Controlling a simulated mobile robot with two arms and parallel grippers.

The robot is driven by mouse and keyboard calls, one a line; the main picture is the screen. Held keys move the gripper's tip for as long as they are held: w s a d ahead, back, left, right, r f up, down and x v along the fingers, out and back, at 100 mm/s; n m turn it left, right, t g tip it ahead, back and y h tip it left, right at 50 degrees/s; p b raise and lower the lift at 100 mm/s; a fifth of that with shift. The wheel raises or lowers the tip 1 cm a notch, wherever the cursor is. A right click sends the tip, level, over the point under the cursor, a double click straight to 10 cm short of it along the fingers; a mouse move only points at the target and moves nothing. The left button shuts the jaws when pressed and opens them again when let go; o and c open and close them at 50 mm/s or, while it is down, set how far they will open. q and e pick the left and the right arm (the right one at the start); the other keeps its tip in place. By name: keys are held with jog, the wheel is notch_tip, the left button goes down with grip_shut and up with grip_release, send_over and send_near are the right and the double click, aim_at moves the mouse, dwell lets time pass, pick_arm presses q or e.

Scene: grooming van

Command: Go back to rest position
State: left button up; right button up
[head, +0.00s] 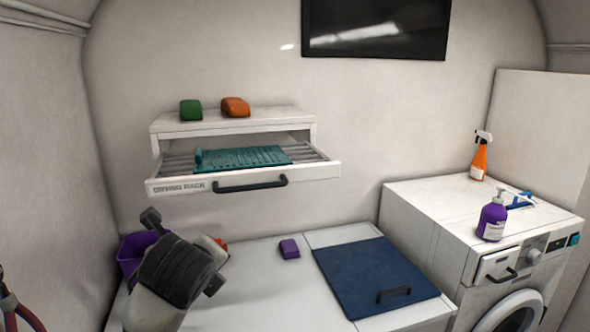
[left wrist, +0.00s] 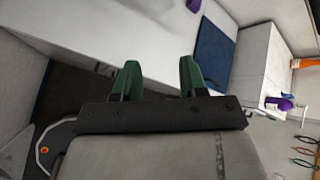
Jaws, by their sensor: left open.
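My left gripper (head: 184,252) is in the head view at lower left, raised in front of the white counter (head: 265,262), with its fingers mostly hidden behind its dark body. In the left wrist view, the left gripper (left wrist: 159,75) shows two green fingers spread apart with nothing between them. It appears apart from the counter. My right gripper is in neither view.
An open drying rack drawer (head: 325,172) holding a teal mat (head: 245,158) juts from the wall. A purple bin (head: 130,250) is partly behind my left gripper. A purple block (head: 289,248) and blue lid (head: 365,270) are on the counter; bottles stand on the washer (head: 440,205).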

pick_arm(q)
jog(key=s+a+f+n+g+h, duration=0.1)
jog(key=s+f+n+g, duration=0.1)
jog(key=s+f+n, duration=0.6)
jog(key=s+a+f+n+g+h, duration=0.1)
jog(key=s+f+n+g, duration=0.2)
jog(key=f, duration=0.8)
jog(key=s+a+f+n+g, duration=0.1)
jog(key=s+a+f+n, duration=0.1)
jog(key=s+f+n, duration=0.55)
jog(key=s+a+f+n+g, duration=0.15)
jog(key=s+n, duration=0.35)
jog(key=s, duration=0.6)
notch_tip(320, 180, down, 30)
jog(key=b, duration=0.5)
jog(key=s+a+f+g+b, duration=0.1)
jog(key=s+f+b, duration=0.1)
jog(key=s+f, duration=0.6)
jog(key=s+a+f+g+b, duration=0.1)
jog(key=s+f+b, duration=0.1)
jog(key=s+f, duration=0.6)
notch_tip(320, 180, down, 5)
jog(key=shift+s+r+y, duration=0.1)
jog(key=shift+s+y, duration=0.05)
jog(key=shift+y, duration=0.25)
